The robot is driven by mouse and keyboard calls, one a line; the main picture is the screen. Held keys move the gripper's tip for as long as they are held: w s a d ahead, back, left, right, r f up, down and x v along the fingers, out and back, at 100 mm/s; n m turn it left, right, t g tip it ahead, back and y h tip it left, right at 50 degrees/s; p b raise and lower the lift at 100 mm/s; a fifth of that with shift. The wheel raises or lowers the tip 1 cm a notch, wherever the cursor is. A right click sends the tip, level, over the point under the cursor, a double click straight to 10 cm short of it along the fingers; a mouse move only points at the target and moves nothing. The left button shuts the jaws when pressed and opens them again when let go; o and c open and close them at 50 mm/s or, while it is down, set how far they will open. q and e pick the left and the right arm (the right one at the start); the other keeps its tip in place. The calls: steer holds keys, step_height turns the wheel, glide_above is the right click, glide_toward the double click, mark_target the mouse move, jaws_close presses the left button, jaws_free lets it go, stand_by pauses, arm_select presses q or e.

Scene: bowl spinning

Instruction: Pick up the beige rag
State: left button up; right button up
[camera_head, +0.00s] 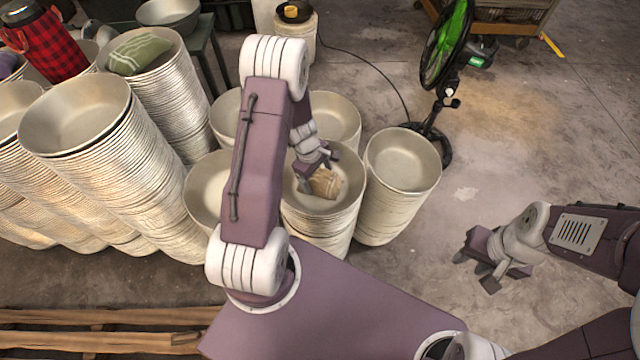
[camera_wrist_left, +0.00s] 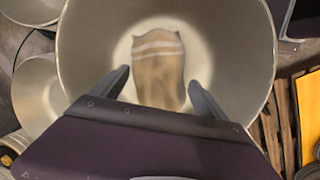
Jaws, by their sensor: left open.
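The beige rag (camera_head: 325,184) lies in the top bowl (camera_head: 345,207) of a short stack in front of me. In the left wrist view the rag (camera_wrist_left: 158,72) shows two pale stripes and rests on the bowl's bottom, ahead of and between the fingers. My left gripper (camera_head: 316,175) is at the bowl, just above the rag, with its fingers apart; it also shows in the left wrist view (camera_wrist_left: 158,92). No hold on the rag shows. My right gripper (camera_head: 492,262) is at the right over the floor, empty, with its fingers spread.
Tall bowl stacks (camera_head: 75,115) stand at the left, one holding a green cloth (camera_head: 139,53). Other stacks crowd the rag's bowl, including one at its right (camera_head: 403,160). A green fan (camera_head: 445,45) stands behind.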

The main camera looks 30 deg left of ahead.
arm_select(q)
steer(key=shift+w+f, duration=0.2)
steer(key=shift+f, duration=1.05)
steer(key=shift+d+r, duration=0.1)
arm_select(e)
steer(key=shift+w+f, duration=0.1)
steer(key=shift+f, duration=0.45)
